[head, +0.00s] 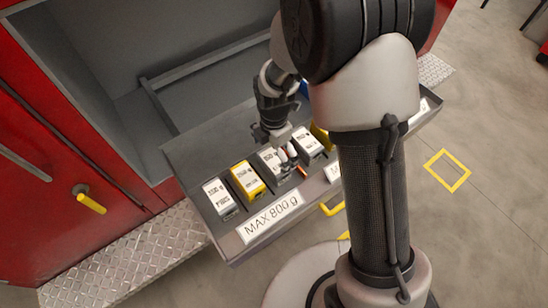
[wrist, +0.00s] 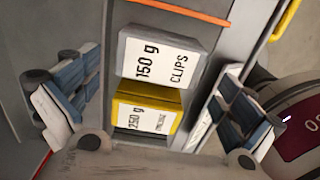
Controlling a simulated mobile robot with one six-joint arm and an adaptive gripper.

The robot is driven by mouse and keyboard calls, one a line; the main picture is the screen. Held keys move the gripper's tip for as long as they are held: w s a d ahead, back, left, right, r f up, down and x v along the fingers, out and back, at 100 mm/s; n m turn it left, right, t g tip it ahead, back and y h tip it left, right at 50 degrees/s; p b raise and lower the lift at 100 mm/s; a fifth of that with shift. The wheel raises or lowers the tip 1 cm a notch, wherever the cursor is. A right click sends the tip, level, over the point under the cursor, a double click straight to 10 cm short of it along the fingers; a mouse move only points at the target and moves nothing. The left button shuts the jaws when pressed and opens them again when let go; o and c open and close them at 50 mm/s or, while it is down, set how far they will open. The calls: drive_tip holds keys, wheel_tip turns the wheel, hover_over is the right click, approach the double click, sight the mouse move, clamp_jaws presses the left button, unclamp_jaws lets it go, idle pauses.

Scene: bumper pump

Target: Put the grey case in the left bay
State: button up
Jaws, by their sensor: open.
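The tray's left bay (head: 234,239) carries a "MAX 800 g" label and an orange strip at its right end. A pale grey-white case marked "150 g CLIPS" (wrist: 160,58) sits upright beside that strip, in the left bay; it also shows in the head view (head: 268,160), partly behind my gripper. I take it for the grey case, though its colour is hard to tell from white. My gripper (head: 286,153) is open just above this case. In the wrist view its fingers stand apart on either side, with visible gaps to the case.
A yellow case (head: 247,180) marked 250 g stands close left of the clips case, with a white-topped case (head: 219,197) further left. Another white-topped case (head: 307,142) stands right of the orange strip (head: 302,172). A red cabinet (head: 60,150) is at left.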

wheel_tip(320, 180, up, 5)
drive_tip(key=shift+r+p, duration=0.1)
drive_tip(key=shift+p, duration=0.45)
wheel_tip(320, 180, up, 10)
drive_tip(key=m+t, duration=0.1)
drive_tip(key=m, duration=0.5)
hover_over(275, 161)
drive_tip(key=s+d, duration=0.2)
drive_tip(key=d, duration=0.2)
drive_tip(key=s+d+r+m+t, duration=0.1)
drive_tip(key=s+d+r+m, duration=0.3)
drive_tip(key=s+r+m, duration=0.2)
drive_tip(key=s+d+r+m+t, duration=0.2)
drive_tip(key=s+d+r+m, duration=0.2)
drive_tip(key=s+m, duration=0.7)
wheel_tip(275, 161, up, 3)
drive_tip(key=shift+s+d+f+m+t, duration=0.15)
drive_tip(key=shift+s+m+t, duration=0.15)
drive_tip(key=shift+m, duration=0.6)
